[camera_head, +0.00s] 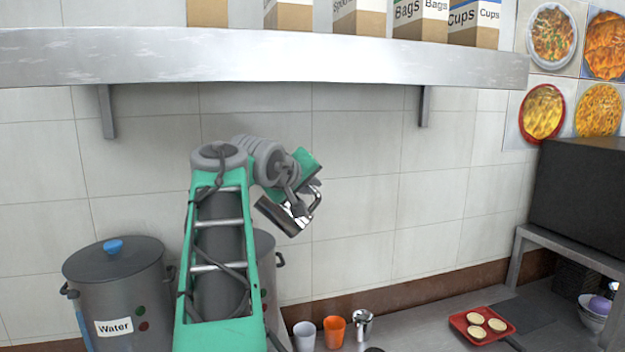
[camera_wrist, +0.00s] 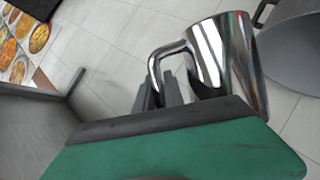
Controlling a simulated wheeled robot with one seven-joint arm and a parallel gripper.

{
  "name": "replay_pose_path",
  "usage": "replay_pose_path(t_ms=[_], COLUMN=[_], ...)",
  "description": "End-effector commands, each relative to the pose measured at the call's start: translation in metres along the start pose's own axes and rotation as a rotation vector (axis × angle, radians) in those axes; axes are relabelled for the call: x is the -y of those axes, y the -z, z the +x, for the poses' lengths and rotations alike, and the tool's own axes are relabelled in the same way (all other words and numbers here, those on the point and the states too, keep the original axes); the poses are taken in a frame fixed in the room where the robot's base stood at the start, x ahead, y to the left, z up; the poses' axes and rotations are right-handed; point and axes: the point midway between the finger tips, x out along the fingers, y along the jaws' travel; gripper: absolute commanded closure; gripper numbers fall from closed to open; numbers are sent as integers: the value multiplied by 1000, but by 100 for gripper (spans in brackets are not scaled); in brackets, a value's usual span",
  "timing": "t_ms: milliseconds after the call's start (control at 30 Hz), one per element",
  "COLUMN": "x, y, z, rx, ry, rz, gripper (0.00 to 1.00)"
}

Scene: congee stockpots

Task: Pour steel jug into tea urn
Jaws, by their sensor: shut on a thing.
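The steel jug (camera_head: 277,216) is a shiny cup with a side handle. A grey round pot (camera_wrist: 297,55) appears beside the jug in the wrist view. The jug's contents are not visible.
A lidded pot labelled Water (camera_head: 115,300) stands at left. A white cup (camera_head: 304,335), an orange cup (camera_head: 335,331) and a small metal vessel (camera_head: 362,325) stand at the front. A red tray (camera_head: 482,324) lies at right. A shelf (camera_head: 270,58) with boxes hangs above.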

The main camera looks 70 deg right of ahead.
Motion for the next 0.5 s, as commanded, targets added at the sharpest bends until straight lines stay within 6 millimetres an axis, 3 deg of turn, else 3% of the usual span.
replay_pose_path(t_ms=[500], x=[3], y=[21], z=[-8], rx=[36], ry=[-73], rz=[-173], gripper=[100])
